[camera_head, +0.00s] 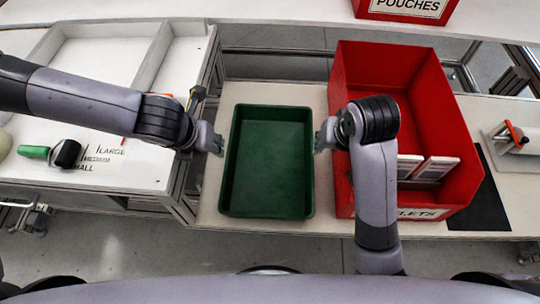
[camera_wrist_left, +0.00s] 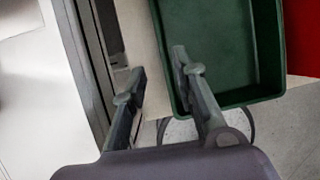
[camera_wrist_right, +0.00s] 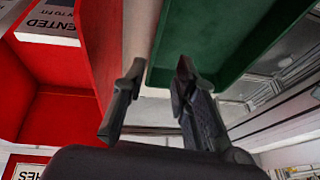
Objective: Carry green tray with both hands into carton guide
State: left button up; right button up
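The green tray (camera_head: 268,165) is empty and rests on the pale table between my two arms; it also shows in the left wrist view (camera_wrist_left: 235,45) and the right wrist view (camera_wrist_right: 225,30). My left gripper (camera_head: 217,143) is at the tray's left side, its fingers (camera_wrist_left: 158,78) apart, one over the tray and one outside its wall. My right gripper (camera_head: 325,135) is at the right side, its fingers (camera_wrist_right: 158,72) also apart, one overlapping the tray. I cannot tell whether either touches the wall. No part is clearly marked as the carton guide.
A big red carton (camera_head: 440,110) with pale packs inside stands close to the tray's right. Another red box marked POUCHES (camera_head: 408,8) is at the back. A white table (camera_head: 95,165) with low dividers and a green-handled tool (camera_head: 50,152) is at left. A dark mat (camera_head: 488,195) lies right.

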aim_at(231, 160)
pick_arm(q)
jog(key=shift+s, duration=0.15)
pick_arm(e)
jog(key=shift+s, duration=0.15)
